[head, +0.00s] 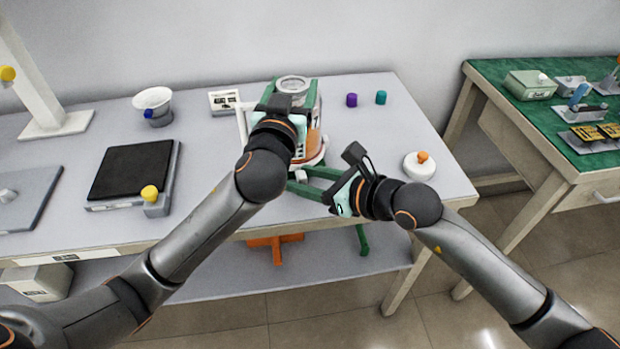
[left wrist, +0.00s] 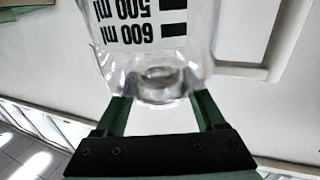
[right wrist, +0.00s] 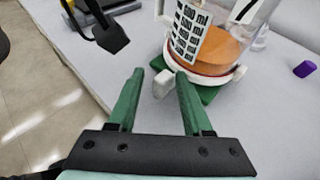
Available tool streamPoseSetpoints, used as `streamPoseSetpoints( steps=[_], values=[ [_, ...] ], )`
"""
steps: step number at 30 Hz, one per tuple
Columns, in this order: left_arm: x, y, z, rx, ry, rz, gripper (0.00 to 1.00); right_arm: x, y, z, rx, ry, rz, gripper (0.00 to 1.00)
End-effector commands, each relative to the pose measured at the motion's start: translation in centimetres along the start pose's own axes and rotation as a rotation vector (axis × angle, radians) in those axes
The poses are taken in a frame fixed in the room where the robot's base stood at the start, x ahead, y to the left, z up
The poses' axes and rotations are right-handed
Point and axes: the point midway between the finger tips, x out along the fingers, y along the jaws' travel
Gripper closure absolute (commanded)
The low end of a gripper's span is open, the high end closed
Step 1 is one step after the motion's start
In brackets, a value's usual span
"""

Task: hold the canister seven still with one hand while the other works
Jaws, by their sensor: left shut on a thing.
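A small white spout-like part (right wrist: 162,83) juts from the base. My right gripper (right wrist: 158,73) is open and empty, its fingertips on either side of this part, low in front of the canister. I cannot tell whether they touch it.
A black-topped scale (head: 132,168) and a white funnel (head: 153,103) stand to the left. Purple (head: 351,100) and teal (head: 381,97) caps and a white disc with an orange knob (head: 419,169) are to the right.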

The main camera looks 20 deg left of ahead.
Motion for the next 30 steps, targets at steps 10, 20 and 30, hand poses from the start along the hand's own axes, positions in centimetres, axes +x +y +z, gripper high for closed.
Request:
streamPoseSetpoints(
  steps=[10, 20, 30],
  values=[
    [0.1, -0.2, 0.3, 0.008, -0.006, -0.007, 1.0, -4.7, -0.1, -0.1, -0.001, 0.0, -0.002, 0.5],
    [0.1, -0.3, 0.3, 0.01, -0.006, -0.009, 1.0, -10.7, 0.0, -0.1, 0.001, 0.001, -0.001, 0.5],
    [0.1, -0.3, 0.3, 0.01, -0.006, -0.01, 1.0, -12.0, 0.1, 0.0, 0.0, -0.001, 0.002, 0.5]
  ],
)
